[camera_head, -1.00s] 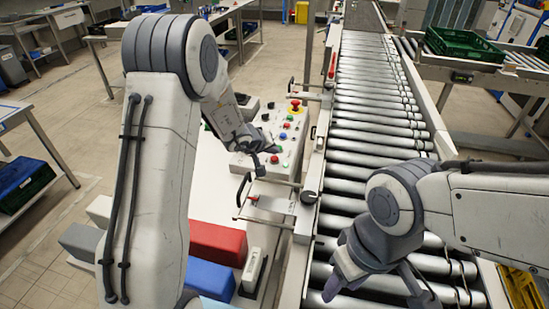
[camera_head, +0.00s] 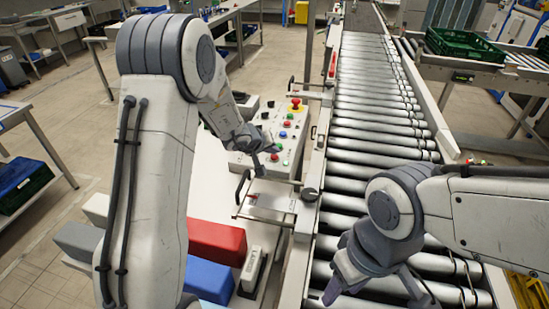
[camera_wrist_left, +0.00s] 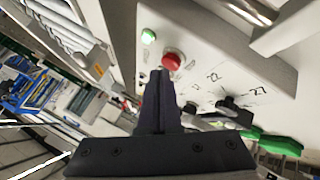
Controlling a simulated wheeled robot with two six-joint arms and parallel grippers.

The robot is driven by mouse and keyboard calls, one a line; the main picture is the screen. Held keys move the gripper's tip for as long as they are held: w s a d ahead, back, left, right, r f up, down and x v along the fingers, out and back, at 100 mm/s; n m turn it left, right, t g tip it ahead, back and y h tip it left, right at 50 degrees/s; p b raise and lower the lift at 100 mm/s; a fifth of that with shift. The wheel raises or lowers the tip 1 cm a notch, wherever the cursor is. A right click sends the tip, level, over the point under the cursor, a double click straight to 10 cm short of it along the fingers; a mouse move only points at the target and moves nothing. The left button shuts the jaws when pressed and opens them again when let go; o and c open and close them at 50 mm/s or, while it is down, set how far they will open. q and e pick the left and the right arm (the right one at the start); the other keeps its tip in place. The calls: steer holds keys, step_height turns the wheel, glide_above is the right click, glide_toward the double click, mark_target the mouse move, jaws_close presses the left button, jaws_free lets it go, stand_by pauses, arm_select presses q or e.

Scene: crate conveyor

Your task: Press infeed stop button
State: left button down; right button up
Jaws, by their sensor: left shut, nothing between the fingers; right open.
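The control panel (camera_head: 243,158) is a white sloped box left of the roller conveyor, with several buttons and knobs. My left gripper (camera_head: 261,170) is over its near end, shut and empty. In the left wrist view the shut fingertips (camera_wrist_left: 160,74) appear right beside a red button (camera_wrist_left: 172,60); I cannot tell whether they touch it. A lit green button (camera_wrist_left: 148,37) is just beyond it. A red mushroom button (camera_head: 295,106) stands at the panel's far end. My right gripper (camera_head: 380,292) is open and empty above the rollers.
The roller conveyor (camera_head: 375,115) runs away from me, with no crate on its visible rollers. A green crate (camera_head: 462,45) stands on the conveyor at right. A red box (camera_head: 217,242) and a blue box (camera_head: 209,280) lie near my left arm.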

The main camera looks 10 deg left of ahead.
mark_target(273, 158)
arm_select(q)
steer(key=shift+f+b, duration=0.5)
steer(key=shift+b, duration=0.35)
stand_by(0.8)
steer(key=shift+r, duration=0.2)
steer(key=shift+r+p, duration=0.35)
steer(key=shift+r, duration=0.35)
steer(key=shift+r+p, duration=1.65)
steer(key=shift+r, duration=0.9)
